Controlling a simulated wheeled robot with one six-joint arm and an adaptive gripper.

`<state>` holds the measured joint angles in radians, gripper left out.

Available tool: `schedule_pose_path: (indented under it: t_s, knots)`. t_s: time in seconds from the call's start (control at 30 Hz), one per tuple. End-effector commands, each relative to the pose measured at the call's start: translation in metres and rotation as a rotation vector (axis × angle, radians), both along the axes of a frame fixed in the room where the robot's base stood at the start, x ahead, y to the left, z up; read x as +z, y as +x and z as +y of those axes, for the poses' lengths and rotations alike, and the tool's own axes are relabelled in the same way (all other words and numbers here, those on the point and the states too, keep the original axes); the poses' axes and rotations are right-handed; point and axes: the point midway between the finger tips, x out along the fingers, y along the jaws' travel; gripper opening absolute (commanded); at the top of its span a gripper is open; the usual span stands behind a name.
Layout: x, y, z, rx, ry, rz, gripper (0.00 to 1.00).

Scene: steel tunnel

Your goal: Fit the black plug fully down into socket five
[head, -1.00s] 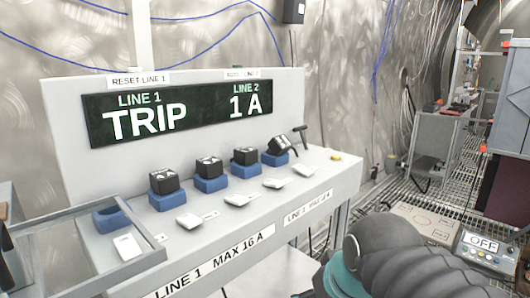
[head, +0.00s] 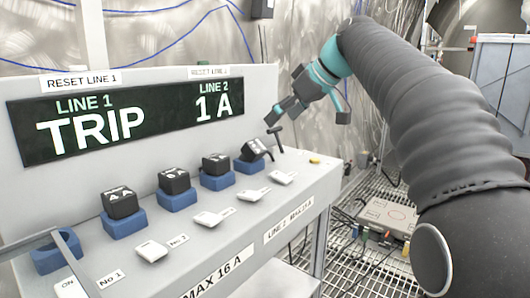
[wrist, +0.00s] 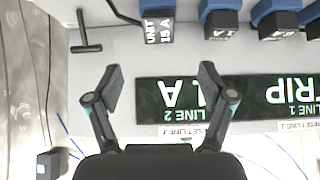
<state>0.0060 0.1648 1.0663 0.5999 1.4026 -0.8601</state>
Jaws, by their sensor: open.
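The black plug (head: 253,150) sits tilted at the fifth blue socket (head: 249,167), at the right end of the row. My gripper (head: 308,110) is open and empty, above and to the right of the plug.
A black T-handle (head: 276,136) stands close behind the plug. Three sockets hold upright black plugs (head: 216,164); the leftmost socket (head: 57,252) is empty. White switches (head: 284,177) line the front. The display (head: 120,118) reads line 1 TRIP, line 2 1 A.

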Motion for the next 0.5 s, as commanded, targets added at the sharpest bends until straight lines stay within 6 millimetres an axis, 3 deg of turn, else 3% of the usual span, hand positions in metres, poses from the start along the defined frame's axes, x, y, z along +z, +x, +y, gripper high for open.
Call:
schedule_pose_path:
  t_s: [0.17,0.5]
  knots:
    - [-0.008,0.008,0.012,0.021,0.003,-0.006,0.81]
    - [-0.049,0.033,0.044,0.016,0.002,-0.006,0.81]
